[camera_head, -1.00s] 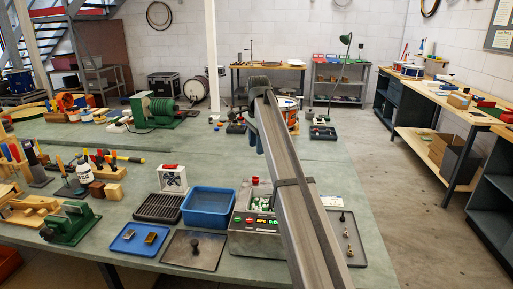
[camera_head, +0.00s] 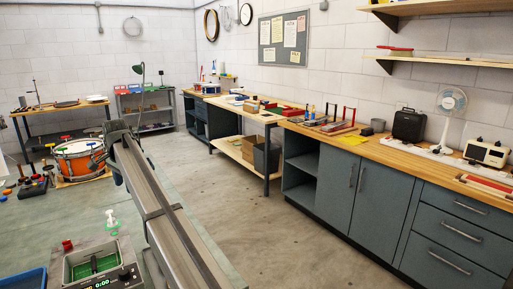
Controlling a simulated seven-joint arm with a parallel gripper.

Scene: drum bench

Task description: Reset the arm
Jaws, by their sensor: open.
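My arm stretches from the bottom of the picture up and left over the bench. My gripper (camera_head: 112,170) hangs at its far end, in front of the drum, with its fingers pointing down. It is open, and I see nothing held in it. It appears to be above the green bench top (camera_head: 180,190). The arm hides part of the bench and of the floor behind it.
An orange drum (camera_head: 78,160) stands beyond the gripper on the left. A metal machine (camera_head: 103,284) with a green basin and a lit display sits at bottom left, beside a blue tray (camera_head: 22,281). Grey cabinets (camera_head: 335,178) line the right wall; the floor between is clear.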

